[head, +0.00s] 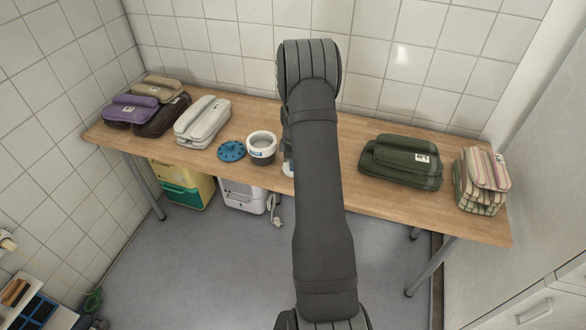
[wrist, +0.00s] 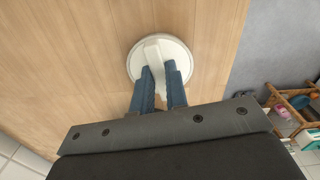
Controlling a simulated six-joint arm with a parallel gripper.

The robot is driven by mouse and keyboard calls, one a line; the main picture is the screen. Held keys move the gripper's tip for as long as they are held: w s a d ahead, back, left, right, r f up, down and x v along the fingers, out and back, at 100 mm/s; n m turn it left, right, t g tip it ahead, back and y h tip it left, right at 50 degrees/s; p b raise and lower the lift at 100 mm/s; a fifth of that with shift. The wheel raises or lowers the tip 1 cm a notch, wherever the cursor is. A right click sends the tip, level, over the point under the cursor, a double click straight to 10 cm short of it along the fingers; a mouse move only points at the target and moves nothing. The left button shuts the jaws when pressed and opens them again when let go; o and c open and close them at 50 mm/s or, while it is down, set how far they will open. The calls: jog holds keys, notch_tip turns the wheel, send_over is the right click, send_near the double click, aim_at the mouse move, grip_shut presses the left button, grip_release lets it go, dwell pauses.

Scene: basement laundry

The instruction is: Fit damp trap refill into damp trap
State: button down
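The damp trap (head: 262,154) is a round, open white pot with a dark label, standing upright on the wooden table in the head view. A blue perforated lid (head: 231,151) lies just left of it. The refill (wrist: 174,48), a round white disc with a raised bar (wrist: 154,53), shows in the wrist view over the table top. My gripper (wrist: 158,66) has its blue fingers on either side of the bar; whether they press on it is unclear. In the head view my arm hides the gripper and most of a white thing right of the pot.
The table (head: 350,200) carries a folded white towel (head: 203,120) and purple and brown ones (head: 130,110) on the left. Green towels (head: 400,162) and striped ones (head: 483,180) are on the right. The table's front edge is close to the refill. Bins stand below.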

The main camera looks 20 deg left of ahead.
jog(key=shift+r, duration=0.15)
notch_tip(320, 180, up, 4)
jog(key=shift+d+r, duration=0.15)
jog(key=s+d+r, duration=0.2)
jog(key=d+r, duration=0.4)
jog(key=d, duration=0.4)
jog(key=w+a+r+m, duration=0.1)
jog(key=w+a+r, duration=0.15)
jog(key=a, duration=0.25)
jog(key=w+a+r+m, duration=0.2)
jog(key=a+r, duration=0.1)
jog(key=a, duration=0.3)
send_near(261, 140)
jog(key=s, duration=0.1)
jog(key=s+d+f, duration=0.1)
jog(key=s+d, duration=0.1)
jog(key=s, duration=0.1)
jog(key=shift+d+f, duration=0.25)
jog(key=shift+f, duration=0.05)
jog(key=shift+a+f, duration=0.1)
jog(key=shift+a, duration=0.1)
jog(key=shift+f, duration=2)
